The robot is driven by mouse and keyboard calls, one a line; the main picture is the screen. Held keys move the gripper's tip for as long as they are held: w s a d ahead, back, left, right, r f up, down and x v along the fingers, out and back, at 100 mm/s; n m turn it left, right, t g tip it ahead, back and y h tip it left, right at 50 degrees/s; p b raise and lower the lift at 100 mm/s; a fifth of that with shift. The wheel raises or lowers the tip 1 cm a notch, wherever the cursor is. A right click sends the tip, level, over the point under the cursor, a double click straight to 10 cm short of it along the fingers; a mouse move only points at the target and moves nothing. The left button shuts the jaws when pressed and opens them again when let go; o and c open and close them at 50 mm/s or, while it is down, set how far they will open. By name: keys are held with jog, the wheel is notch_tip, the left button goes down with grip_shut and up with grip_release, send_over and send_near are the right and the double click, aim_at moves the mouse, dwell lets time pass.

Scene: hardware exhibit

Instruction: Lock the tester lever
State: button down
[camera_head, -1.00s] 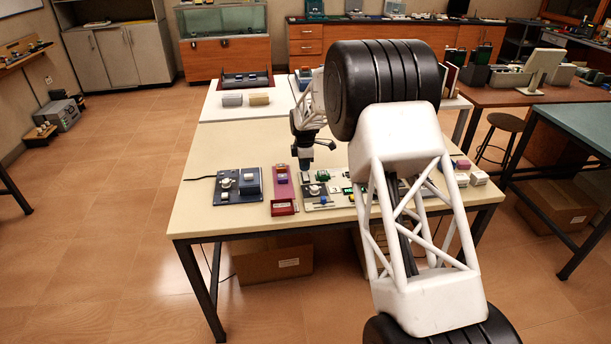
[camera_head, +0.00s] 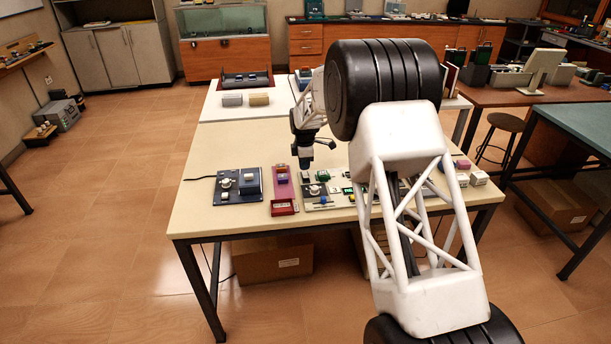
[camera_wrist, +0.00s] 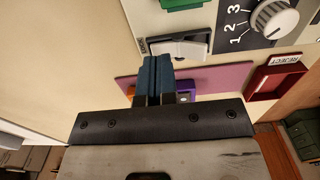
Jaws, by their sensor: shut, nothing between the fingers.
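The tester is a beige board (camera_head: 345,203) on the table, with a dark panel and a white dial (camera_wrist: 273,18) marked 1, 2, 3. Beside the dial in the wrist view, a pale lever-like piece (camera_wrist: 185,48) sits in a dark frame with a small label, partly hidden by my fingertips. I cannot tell its position for sure. My gripper (camera_wrist: 157,62) is shut and empty, its blue fingertips at the near edge of this piece; contact is unclear. In the head view my gripper (camera_head: 305,167) hangs over the back of the board.
A dark blue board (camera_head: 215,199) with a dial stands further left. White blocks (camera_head: 478,178) sit at the right. The table's back left is clear.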

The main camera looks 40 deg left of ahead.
aim_at(307, 172)
jog(key=shift+r, duration=2.95)
